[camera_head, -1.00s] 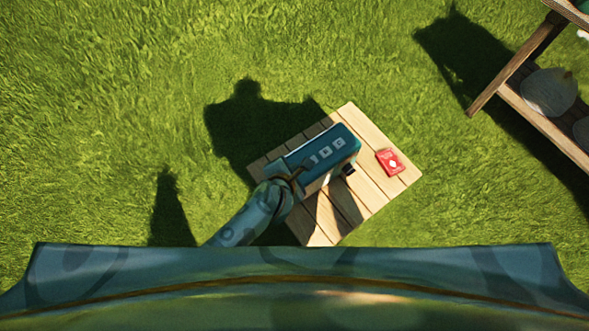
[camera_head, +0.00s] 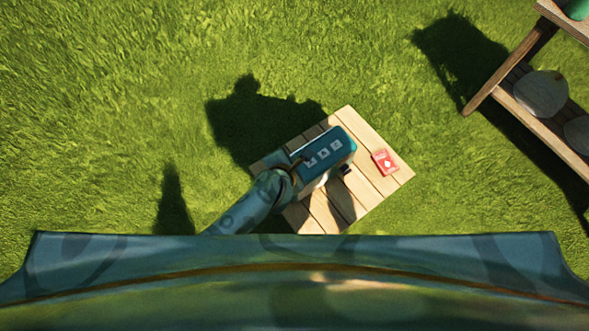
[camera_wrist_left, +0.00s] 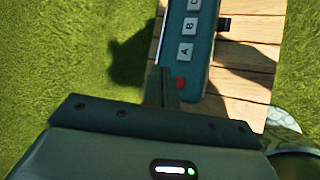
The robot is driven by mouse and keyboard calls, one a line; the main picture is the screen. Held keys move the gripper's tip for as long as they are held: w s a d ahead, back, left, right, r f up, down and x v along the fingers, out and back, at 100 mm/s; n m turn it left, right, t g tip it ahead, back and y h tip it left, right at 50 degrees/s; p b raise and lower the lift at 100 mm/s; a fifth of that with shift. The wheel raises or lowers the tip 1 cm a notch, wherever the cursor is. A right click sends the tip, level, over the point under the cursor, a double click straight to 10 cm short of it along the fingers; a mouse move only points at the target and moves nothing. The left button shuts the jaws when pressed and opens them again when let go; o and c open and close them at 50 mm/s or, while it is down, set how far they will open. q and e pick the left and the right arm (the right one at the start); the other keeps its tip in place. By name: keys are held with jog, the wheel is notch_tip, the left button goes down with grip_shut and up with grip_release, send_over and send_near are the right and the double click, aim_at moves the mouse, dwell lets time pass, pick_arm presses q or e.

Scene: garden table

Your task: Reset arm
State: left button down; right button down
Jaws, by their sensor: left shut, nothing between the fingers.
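My left gripper (camera_head: 294,166) sits at the left end of a teal box-shaped device in the head view. In the left wrist view its fingers (camera_wrist_left: 163,86) are shut with nothing between them. The teal device (camera_head: 327,153) is over the small wooden table and has three pale square keys on top. In the left wrist view the device (camera_wrist_left: 200,50) shows lettered keys and a red button close beside the fingertips. I cannot tell whether the fingers touch it. My right gripper is not in view.
The slatted wooden table (camera_head: 378,185) stands on grass. A red card-like pack (camera_head: 384,162) lies near its right corner. A wooden shelf (camera_head: 540,124) with rounded grey objects stands at the upper right. Open grass lies left and above.

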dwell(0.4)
pick_arm(q)
jog(key=w+a+m+t, duration=0.1)
jog(key=m, duration=0.2)
jog(key=a+m+t, duration=0.1)
jog(key=m, duration=0.1)
jog(key=w+a+m+t, duration=0.1)
jog(key=m, duration=0.2)
jog(key=shift+w+a+f+m+t+h, duration=0.2)
jog(key=shift+w+f+m+t+h, duration=0.1)
jog(key=shift+w+f+h, duration=0.1)
jog(key=s+a+f+m+g, duration=0.3)
jog(key=s+a+f+m, duration=0.15)
jog(key=s+f, duration=0.25)
jog(key=s+a+f+m+g+y, duration=0.1)
jog(key=s+a+f+m+g, duration=0.1)
jog(key=s+a+f+m, duration=0.35)
jog(key=s+a+f+m+g, duration=0.3)
jog(key=s+f+m, duration=0.3)
jog(key=s+f, duration=0.3)
jog(key=s+a+f+m+g+y, duration=0.1)
jog(key=s+a, duration=0.3)
jog(key=s, duration=0.5)
jog(key=s+a+f+m+g+y, duration=0.1)
jog(key=s+a, duration=0.3)
jog(key=s, duration=0.5)
jog(key=shift+s+a+f+m+g+y, duration=0.15)
jog(key=shift+f+m+g+y, duration=0.2)
jog(key=shift+g, duration=0.35)
